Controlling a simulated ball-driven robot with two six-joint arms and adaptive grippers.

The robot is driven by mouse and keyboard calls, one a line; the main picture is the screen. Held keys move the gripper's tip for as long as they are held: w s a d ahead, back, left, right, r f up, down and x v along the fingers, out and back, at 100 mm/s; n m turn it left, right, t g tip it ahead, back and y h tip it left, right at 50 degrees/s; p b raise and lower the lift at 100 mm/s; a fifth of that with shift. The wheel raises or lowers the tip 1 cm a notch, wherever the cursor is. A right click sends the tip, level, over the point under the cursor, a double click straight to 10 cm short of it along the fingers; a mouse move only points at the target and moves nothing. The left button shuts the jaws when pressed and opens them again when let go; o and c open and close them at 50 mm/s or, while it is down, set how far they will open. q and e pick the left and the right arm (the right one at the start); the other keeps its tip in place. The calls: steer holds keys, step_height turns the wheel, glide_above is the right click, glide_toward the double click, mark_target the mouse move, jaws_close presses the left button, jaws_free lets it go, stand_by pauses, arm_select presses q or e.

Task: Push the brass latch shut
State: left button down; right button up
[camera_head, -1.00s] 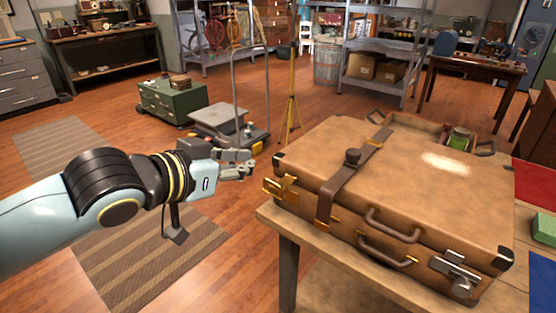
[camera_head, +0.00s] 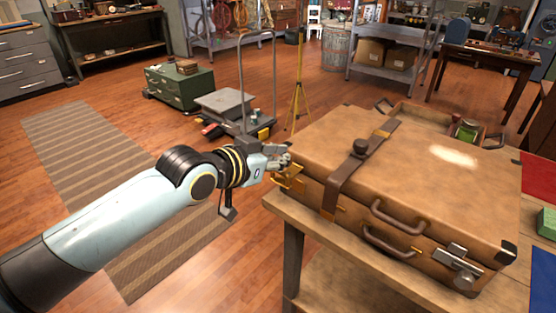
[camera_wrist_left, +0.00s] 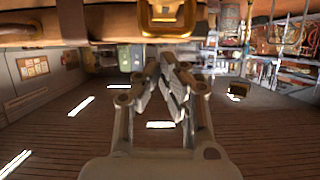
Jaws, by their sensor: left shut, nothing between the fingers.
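A brown leather suitcase (camera_head: 420,160) lies closed on a wooden table. The brass latch (camera_head: 290,182) sticks out from its left front corner. In the left wrist view a brass piece (camera_wrist_left: 165,14) on the case shows upside down at the top. My left gripper (camera_head: 282,160) is shut and empty, just left of the case corner and slightly above the latch. In the left wrist view its fingertips (camera_wrist_left: 167,62) are close to the brass piece; I cannot tell whether they touch. My right gripper is not in view.
A silver latch (camera_head: 458,260) and two handles (camera_head: 395,217) are on the case front. A leather strap (camera_head: 352,175) crosses the lid. An open tray with a green jar (camera_head: 466,131) stands behind.

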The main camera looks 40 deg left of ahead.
arm_select(q)
steer(key=shift+f, duration=0.45)
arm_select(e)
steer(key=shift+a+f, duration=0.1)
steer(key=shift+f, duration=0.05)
arm_select(q)
steer(key=shift+s+f+t+b, duration=0.25)
steer(key=shift+f+t+b, duration=0.05)
steer(key=shift+b, duration=0.3)
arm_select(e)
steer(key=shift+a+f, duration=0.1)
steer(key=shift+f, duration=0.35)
